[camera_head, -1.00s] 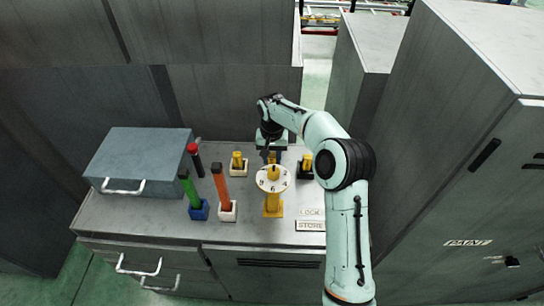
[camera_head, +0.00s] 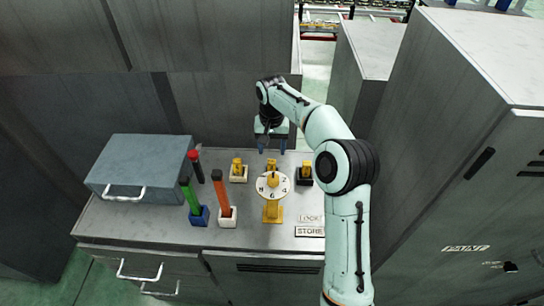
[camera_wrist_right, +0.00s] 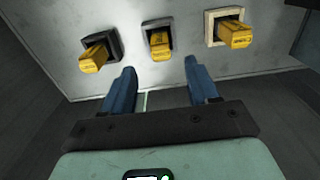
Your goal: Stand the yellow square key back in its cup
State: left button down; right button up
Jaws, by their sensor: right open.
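Three yellow square-ended keys stand in cups at the back of the worktop: one in a cream cup (camera_head: 238,178), one behind the dial (camera_head: 271,162), one in a black cup (camera_head: 305,181). In the right wrist view are the left key (camera_wrist_right: 94,58), middle key (camera_wrist_right: 159,44) and right key (camera_wrist_right: 235,35); the middle one sits inside a dark cup (camera_wrist_right: 149,24). I cannot tell which is the task's key. My right gripper (camera_head: 272,151) is open and empty, its fingers (camera_wrist_right: 158,78) apart and clear of the middle key. My left gripper is out of view.
A numbered dial (camera_head: 272,187) on a yellow post stands in front of the middle key. Left are a green stick (camera_head: 189,195), an orange stick (camera_head: 222,192), a red-topped black stick (camera_head: 198,168) and a grey case (camera_head: 140,165). LOCK and STORE plates (camera_head: 309,231) lie front right.

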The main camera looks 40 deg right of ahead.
notch_tip(320, 180, up, 4)
jog(key=shift+r, duration=0.1)
dwell(0.7)
